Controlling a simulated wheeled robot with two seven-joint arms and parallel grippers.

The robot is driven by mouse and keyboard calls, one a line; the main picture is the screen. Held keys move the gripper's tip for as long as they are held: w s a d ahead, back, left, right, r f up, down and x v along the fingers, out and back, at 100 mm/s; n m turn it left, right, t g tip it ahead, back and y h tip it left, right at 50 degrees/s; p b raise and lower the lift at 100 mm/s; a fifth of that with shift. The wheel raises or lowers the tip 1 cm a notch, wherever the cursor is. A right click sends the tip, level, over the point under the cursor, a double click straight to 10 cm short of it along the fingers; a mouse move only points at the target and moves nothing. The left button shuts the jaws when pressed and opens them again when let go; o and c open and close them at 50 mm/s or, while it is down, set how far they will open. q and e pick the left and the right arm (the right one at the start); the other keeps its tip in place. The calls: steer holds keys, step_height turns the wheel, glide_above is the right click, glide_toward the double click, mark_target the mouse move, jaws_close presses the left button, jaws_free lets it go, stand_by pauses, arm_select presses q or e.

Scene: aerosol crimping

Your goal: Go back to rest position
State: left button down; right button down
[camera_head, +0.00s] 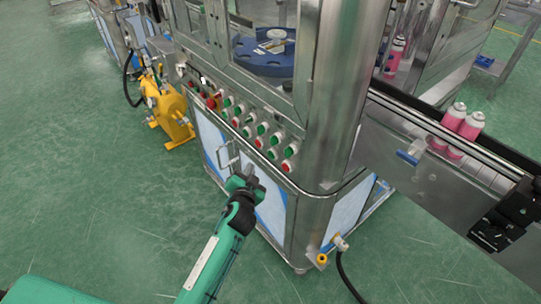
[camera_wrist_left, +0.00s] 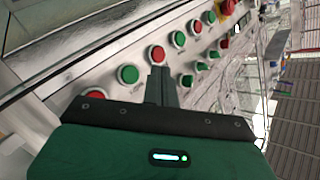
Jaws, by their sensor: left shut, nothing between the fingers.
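My left arm comes in from the bottom of the head view, green and black. My left gripper (camera_head: 246,178) is in front of the machine's cabinet, just below the button panel. In the left wrist view the gripper (camera_wrist_left: 160,72) has its two dark fingers together with nothing between them, pointing toward the panel. Red and green buttons (camera_wrist_left: 128,74) show around the fingertips; I cannot tell whether the fingers touch the panel. My right gripper is not in view.
The steel crimping machine (camera_head: 335,95) with its blue turntable (camera_head: 264,58) stands ahead. A conveyor (camera_head: 400,115) with pink cans (camera_head: 462,128) runs to the right. A yellow device (camera_head: 172,112) stands on the floor at left. The green floor (camera_head: 90,190) at left is clear.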

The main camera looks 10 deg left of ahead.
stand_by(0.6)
